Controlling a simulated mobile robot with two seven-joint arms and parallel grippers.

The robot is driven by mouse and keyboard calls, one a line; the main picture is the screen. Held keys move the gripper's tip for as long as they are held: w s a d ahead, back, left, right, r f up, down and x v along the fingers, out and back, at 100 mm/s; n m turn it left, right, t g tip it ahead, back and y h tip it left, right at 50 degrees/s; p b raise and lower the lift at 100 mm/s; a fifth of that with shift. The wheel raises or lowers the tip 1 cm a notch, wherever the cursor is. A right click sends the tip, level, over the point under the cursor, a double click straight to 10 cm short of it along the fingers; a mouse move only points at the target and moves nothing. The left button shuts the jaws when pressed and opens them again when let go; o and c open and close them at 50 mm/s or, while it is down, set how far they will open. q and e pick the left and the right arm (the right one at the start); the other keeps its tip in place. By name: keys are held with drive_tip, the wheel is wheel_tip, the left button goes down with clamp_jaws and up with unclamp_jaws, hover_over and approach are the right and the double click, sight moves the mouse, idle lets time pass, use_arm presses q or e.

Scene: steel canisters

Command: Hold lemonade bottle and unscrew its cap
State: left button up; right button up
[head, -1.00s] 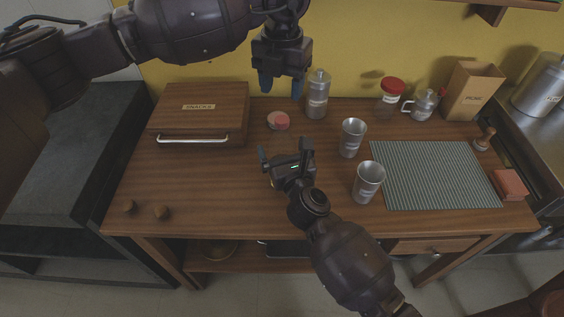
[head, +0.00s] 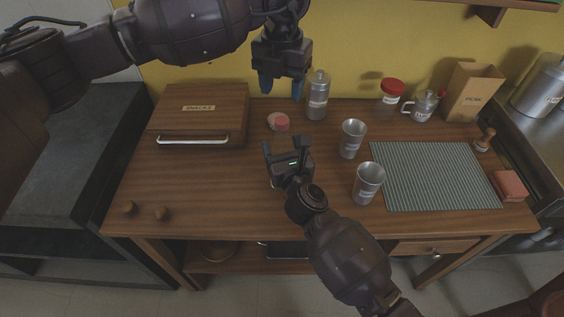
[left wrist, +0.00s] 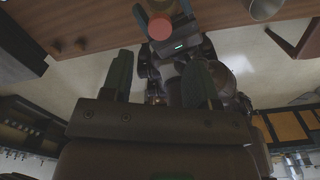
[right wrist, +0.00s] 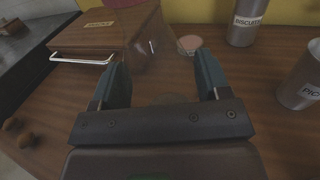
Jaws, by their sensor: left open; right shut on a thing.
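The lemonade bottle (right wrist: 150,48) is clear and hard to see, standing between my right gripper's fingers in the right wrist view. Its reddish cap (right wrist: 122,3) is cut off at the top edge there. From above, the round red cap (head: 282,124) shows just beyond the right fingertips, and it shows again in the left wrist view (left wrist: 160,27). My right gripper (head: 286,146) is shut on the bottle from the front. My left gripper (head: 282,88) is open and empty, pointing down behind and above the cap, apart from it. No bottle label is readable.
A steel canister (head: 317,95) stands behind and right of the bottle. A wooden snacks box (head: 200,115) is at left. A pale round dish (right wrist: 190,42) lies behind the bottle. The front-left tabletop is mostly clear.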

sight(282, 120)
use_arm(q)
drive_tip(key=shift+r, duration=0.2)
use_arm(e)
drive_tip(key=shift+c, duration=1.1)
use_arm(q)
drive_tip(key=shift+w+r, duration=0.2)
drive_tip(key=shift+r, duration=0.05)
use_arm(e)
drive_tip(key=shift+c, duration=0.5)
use_arm(q)
drive_tip(key=shift+a+m, duration=0.15)
drive_tip(key=shift+m, duration=0.15)
drive_tip(key=m, duration=0.8)
drive_tip(key=shift+a, duration=0.1)
drive_tip(key=m, duration=0.5)
drive_tip(key=shift+m, duration=0.3)
drive_tip(key=m, duration=0.5)
drive_tip(key=shift+f, duration=0.15)
drive_tip(key=m, duration=0.6)
drive_tip(key=shift+s+f, duration=0.1)
drive_tip(key=m, duration=0.4)
drive_tip(key=shift+f, duration=0.15)
drive_tip(key=m, duration=0.5)
drive_tip(key=shift+s+d+m, duration=0.1)
drive_tip(key=shift+d+m, duration=0.1)
drive_tip(key=shift+m, duration=0.1)
drive_tip(key=m, duration=0.5)
drive_tip(key=shift+m, duration=0.3)
drive_tip(key=shift+f, duration=4.05)
